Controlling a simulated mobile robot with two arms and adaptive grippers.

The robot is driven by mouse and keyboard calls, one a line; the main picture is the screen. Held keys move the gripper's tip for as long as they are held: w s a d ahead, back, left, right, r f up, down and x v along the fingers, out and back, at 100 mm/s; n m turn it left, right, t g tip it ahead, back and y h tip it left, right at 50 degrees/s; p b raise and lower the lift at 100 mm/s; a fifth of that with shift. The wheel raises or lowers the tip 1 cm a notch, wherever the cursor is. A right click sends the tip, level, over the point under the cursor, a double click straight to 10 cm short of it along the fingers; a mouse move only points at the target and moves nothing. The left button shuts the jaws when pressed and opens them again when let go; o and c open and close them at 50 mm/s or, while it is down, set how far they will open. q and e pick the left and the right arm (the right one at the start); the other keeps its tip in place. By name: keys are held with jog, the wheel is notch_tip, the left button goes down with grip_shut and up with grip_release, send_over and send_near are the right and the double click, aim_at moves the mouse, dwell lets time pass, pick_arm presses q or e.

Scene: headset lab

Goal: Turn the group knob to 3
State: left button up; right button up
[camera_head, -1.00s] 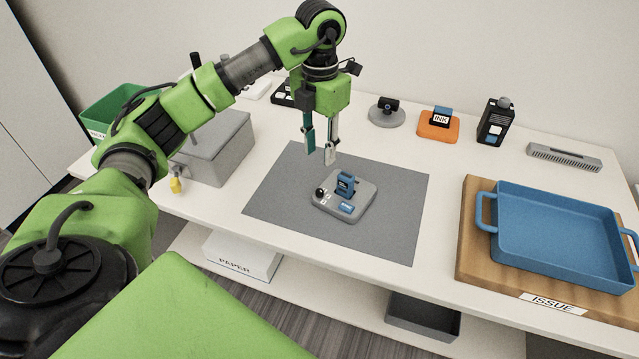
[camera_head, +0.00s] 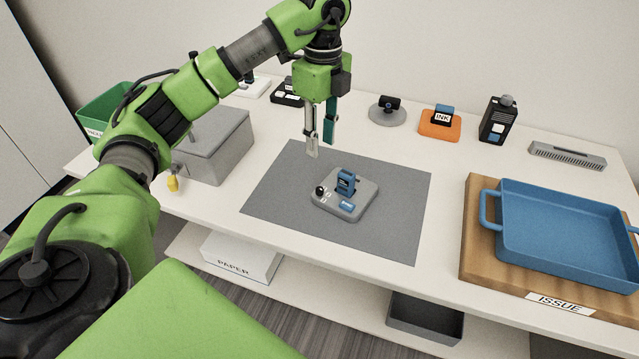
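A small grey device (camera_head: 357,208) lies on the dark grey mat (camera_head: 400,221). It carries a black round knob (camera_head: 320,191) at its left corner, with small white labels beside it. A blue upright part (camera_head: 346,181) and a blue-and-white plate (camera_head: 348,206) are also on it. The knob's setting and any numbers are too small to read. My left gripper (camera_head: 321,147) hangs above the far part of the mat, pointing down. Its two fingers are apart with nothing between them, clear of the device. My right gripper is not in view.
A grey lidded box (camera_head: 215,150) stands left of the mat. A blue tray (camera_head: 560,232) sits on a wooden board (camera_head: 473,245) at right.

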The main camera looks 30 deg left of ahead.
aim_at(320, 188)
pick_arm(q)
notch_tip(320, 188, down, 13)
jog(key=shift+s+f+p, duration=0.15)
jog(key=shift+p, duration=0.7)
grip_shut()
